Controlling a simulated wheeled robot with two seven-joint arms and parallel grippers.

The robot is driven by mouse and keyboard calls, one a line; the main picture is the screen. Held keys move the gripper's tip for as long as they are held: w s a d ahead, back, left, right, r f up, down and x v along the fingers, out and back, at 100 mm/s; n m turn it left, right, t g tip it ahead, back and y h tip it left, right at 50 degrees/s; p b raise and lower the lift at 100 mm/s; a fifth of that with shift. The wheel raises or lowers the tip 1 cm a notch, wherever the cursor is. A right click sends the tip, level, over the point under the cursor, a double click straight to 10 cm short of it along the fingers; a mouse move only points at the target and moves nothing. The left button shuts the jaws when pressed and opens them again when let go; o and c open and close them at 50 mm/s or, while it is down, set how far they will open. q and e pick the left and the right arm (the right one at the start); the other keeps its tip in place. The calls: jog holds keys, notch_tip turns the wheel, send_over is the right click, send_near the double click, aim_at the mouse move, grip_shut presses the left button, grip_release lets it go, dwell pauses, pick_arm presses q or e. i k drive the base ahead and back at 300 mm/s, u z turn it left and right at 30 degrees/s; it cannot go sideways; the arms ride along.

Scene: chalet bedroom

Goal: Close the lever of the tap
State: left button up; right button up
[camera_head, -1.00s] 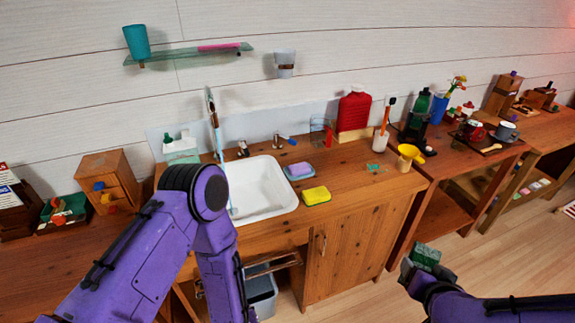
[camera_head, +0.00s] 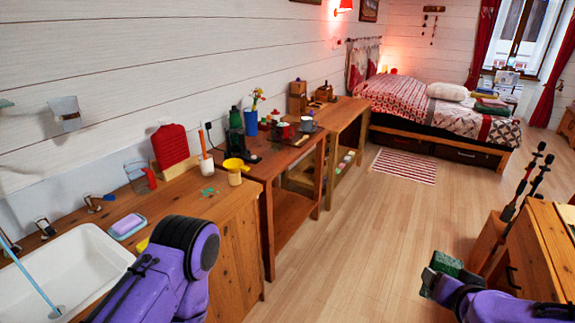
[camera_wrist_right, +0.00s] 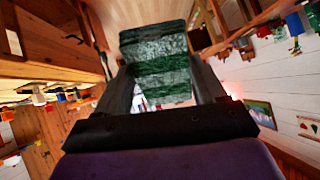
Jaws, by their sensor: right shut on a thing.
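The white sink (camera_head: 75,265) is at the lower left of the head view, cut by the frame edge. A thin light-blue line, which looks like running water, reaches down into it. The spout is out of frame. My left arm's purple links show beside the sink, but its gripper is out of view. My right gripper (camera_wrist_right: 158,98) is shut on a dark green block (camera_wrist_right: 155,55), also visible at lower right in the head view (camera_head: 446,264), far from the tap.
Soap in a dish (camera_head: 127,226) and a yellow funnel-like cup (camera_head: 235,168) are on the counter. A wooden cabinet (camera_head: 545,250) is close at right. The floor (camera_head: 350,230) between is clear.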

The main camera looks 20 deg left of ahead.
aim_at(88, 198)
jog(key=z, duration=0.35)
jog(key=i, duration=0.8)
jog(key=u, duration=1.4)
